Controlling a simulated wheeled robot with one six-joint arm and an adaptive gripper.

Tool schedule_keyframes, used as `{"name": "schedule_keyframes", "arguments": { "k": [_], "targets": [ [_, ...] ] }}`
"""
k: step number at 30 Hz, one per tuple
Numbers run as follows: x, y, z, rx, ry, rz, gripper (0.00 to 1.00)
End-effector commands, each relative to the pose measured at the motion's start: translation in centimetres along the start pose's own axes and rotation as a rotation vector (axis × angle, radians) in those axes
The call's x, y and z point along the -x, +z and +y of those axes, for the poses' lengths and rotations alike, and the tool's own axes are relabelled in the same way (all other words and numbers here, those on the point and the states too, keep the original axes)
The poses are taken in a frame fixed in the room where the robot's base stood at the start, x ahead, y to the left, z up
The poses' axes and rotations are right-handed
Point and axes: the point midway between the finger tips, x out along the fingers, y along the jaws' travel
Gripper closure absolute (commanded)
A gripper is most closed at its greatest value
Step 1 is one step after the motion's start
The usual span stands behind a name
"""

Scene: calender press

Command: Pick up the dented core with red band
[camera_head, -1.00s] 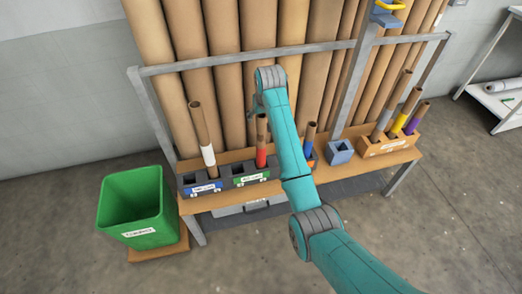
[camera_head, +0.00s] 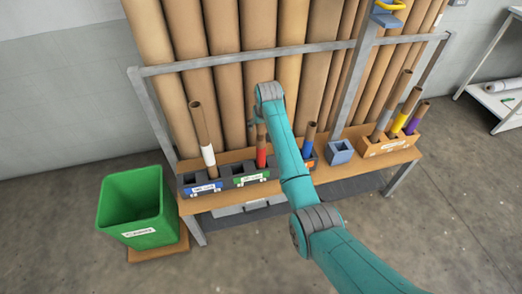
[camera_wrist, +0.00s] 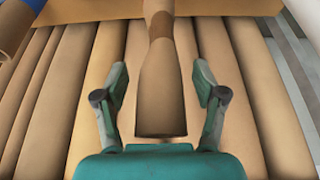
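The core with the red band (camera_head: 261,158) stands upright in the dark rack (camera_head: 215,186) on the wooden bench, partly behind my arm. My gripper (camera_head: 253,121) is at its upper end, mostly hidden by my wrist in the head view. In the wrist view a brown cardboard tube (camera_wrist: 161,95) lies between the two fingers of my gripper (camera_wrist: 160,85). The fingers are open, with a gap on each side of the tube. No red band shows in the wrist view, and any dent is unclear.
A core with a white band (camera_head: 208,150) stands left in the rack, and one with a blue band (camera_head: 309,141) right of my arm. A blue-grey block (camera_head: 341,152) and an orange holder (camera_head: 388,146) with several cores follow. A green bin (camera_head: 131,205) stands left. Tall tubes fill the back.

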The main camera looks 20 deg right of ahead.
Motion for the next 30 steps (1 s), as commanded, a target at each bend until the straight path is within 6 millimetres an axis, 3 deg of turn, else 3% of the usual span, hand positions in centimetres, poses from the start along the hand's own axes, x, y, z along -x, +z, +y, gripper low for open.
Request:
{"name": "schedule_keyframes", "arguments": {
  "k": [1, 6, 8, 20, 30],
  "targets": [
    [0.0, 0.0, 0.0, 0.000, 0.000, 0.000, 0.47],
    [0.0, 0.0, 0.0, 0.000, 0.000, 0.000, 0.90],
    [0.0, 0.0, 0.0, 0.000, 0.000, 0.000, 1.00],
    [0.4, -0.2, 0.0, 0.000, 0.000, 0.000, 1.00],
    [4.4, -1.9, 0.0, 0.000, 0.000, 0.004, 1.00]
  ]
}}
